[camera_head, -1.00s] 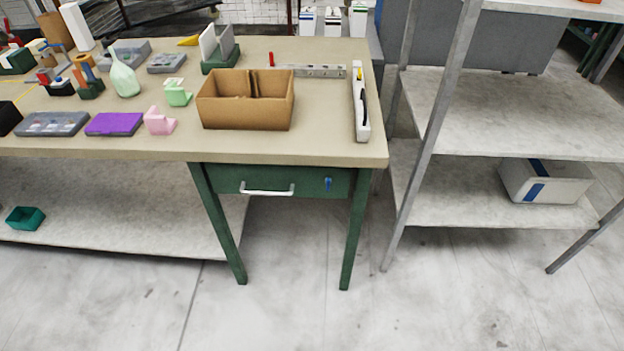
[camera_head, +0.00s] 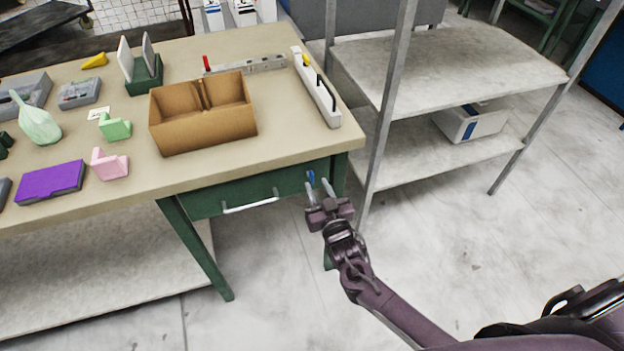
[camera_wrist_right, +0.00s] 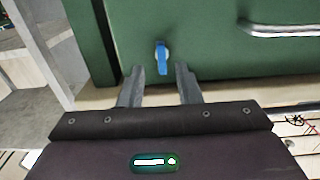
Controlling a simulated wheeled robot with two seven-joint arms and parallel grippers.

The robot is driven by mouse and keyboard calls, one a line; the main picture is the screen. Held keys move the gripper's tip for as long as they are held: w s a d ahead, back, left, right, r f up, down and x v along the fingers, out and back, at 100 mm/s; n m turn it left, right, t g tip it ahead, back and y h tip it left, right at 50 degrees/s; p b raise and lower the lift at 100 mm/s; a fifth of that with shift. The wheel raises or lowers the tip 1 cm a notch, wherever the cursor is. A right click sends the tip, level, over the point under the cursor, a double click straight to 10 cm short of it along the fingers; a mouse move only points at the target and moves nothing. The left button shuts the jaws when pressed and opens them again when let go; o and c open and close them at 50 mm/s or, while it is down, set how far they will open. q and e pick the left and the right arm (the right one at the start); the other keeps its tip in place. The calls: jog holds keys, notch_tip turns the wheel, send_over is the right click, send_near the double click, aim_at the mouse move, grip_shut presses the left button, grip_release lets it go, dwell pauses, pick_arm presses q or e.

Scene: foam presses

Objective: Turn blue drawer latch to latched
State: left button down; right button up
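The blue drawer latch (camera_head: 310,177) is a small blue knob on the right part of the green drawer front (camera_head: 291,182), under the tabletop. In the right wrist view the latch (camera_wrist_right: 161,57) hangs roughly vertical on the green panel, in line with the gap between the fingers. My right gripper (camera_head: 319,186) is in front of the latch with its fingers apart. The same gripper (camera_wrist_right: 160,85) shows open and empty in the wrist view, the latch just beyond its fingertips. Whether a finger touches it is unclear. My left gripper is not in view.
The drawer's white handle (camera_head: 251,205) is left of the latch. A cardboard box (camera_head: 203,133) and a power strip (camera_head: 316,88) sit on the tabletop above. A grey shelf rack (camera_head: 398,95) stands close on the right. The floor in front is clear.

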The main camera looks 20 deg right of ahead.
aim_at(312, 179)
jog(key=shift+w+a, duration=0.15)
jog(key=shift+w, duration=1.45)
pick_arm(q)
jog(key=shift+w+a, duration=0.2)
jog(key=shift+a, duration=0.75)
pick_arm(e)
jog(key=shift+c, duration=0.4)
grip_shut()
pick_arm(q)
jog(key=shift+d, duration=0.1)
